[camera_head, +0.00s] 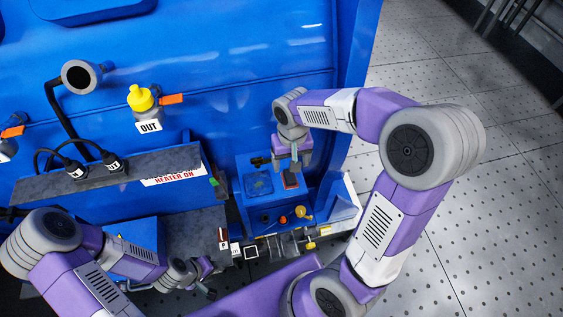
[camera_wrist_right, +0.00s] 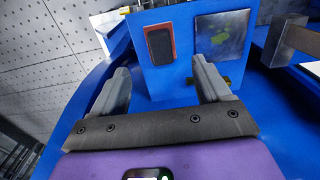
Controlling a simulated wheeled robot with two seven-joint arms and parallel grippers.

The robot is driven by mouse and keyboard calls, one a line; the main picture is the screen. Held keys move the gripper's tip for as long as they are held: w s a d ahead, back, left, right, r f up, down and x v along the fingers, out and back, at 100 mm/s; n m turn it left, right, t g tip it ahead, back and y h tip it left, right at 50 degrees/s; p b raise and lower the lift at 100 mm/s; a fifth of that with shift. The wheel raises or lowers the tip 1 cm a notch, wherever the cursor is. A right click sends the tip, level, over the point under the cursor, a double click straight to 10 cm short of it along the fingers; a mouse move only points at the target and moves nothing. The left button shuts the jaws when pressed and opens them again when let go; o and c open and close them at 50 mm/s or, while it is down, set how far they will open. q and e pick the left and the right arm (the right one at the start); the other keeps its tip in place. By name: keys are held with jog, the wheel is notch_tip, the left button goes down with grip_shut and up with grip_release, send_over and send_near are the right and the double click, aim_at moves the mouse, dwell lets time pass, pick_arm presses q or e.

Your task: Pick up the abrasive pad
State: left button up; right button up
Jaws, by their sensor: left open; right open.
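The abrasive pad, a small block with a dark face and a reddish-orange edge (camera_wrist_right: 159,43), rests against the blue panel in the right wrist view. It also shows in the head view (camera_head: 290,180), just below my right gripper (camera_head: 291,166). In the right wrist view my right gripper (camera_wrist_right: 162,70) is open and empty, its fingers pointing towards the panel. The pad appears between and beyond the fingertips, with no visible contact. My left gripper (camera_head: 208,279) is open at the lower middle of the head view, away from the pad. I see nothing held in it.
A metallic square plate with a greenish mark (camera_wrist_right: 221,40) sits beside the pad. Knobs and small fittings, one with a yellow knob (camera_head: 303,212), lie below in the head view. A grey shelf (camera_head: 105,180) stands left. Perforated floor (camera_head: 480,210) is open at the right.

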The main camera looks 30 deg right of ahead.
aim_at(290, 175)
notch_tip(290, 175, down, 7)
jog(key=shift+s+a+f, duration=0.15)
dwell(0.4)
jog(key=c, duration=1.1)
notch_tip(290, 175, up, 10)
jog(key=shift+r+p, duration=0.1)
jog(key=shift+p, duration=0.2)
jog(key=shift+c, duration=0.2)
